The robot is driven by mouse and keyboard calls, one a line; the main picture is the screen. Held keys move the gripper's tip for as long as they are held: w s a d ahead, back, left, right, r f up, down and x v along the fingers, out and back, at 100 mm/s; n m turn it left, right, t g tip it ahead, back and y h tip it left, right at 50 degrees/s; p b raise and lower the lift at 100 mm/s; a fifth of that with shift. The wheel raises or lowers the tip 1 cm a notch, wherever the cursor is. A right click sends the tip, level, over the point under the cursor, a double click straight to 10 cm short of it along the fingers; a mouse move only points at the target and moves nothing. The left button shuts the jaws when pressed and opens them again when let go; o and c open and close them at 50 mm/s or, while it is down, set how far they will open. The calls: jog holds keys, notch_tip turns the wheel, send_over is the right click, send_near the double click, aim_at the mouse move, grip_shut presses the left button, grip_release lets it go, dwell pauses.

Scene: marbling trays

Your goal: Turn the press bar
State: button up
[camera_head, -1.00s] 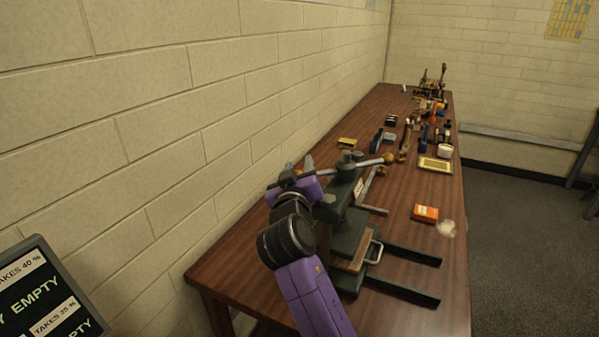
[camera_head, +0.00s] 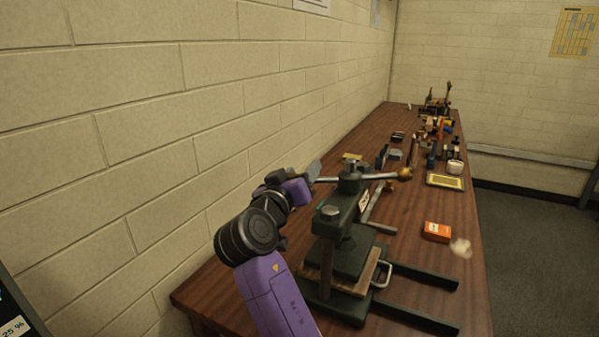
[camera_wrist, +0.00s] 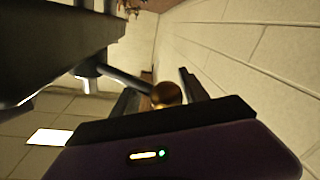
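The dark green book press (camera_head: 345,225) stands on the near end of the wooden table. Its metal press bar (camera_head: 378,177) lies across the top, with a brass ball (camera_head: 404,174) on its right end. The left end runs towards my gripper (camera_head: 314,172), which is left of the press by the wall. In the wrist view another brass ball (camera_wrist: 166,95) at the bar's end sits between the two dark fingers of my gripper (camera_wrist: 160,92). The fingers stand apart with a gap showing beside the ball. Firm contact cannot be seen.
An orange box (camera_head: 437,231) and a pale crumpled thing (camera_head: 460,247) lie right of the press. A yellow-framed tray (camera_head: 445,181) and several small tools lie farther back. The block wall (camera_head: 150,150) runs close along the left. The floor at the right is clear.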

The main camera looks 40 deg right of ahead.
jog(key=shift+o, duration=0.6)
jog(key=shift+d+f, duration=0.1)
jog(key=shift+f, duration=0.2)
jog(key=b+v, duration=0.1)
jog(key=v, duration=0.7)
jog(key=shift+r, duration=0.1)
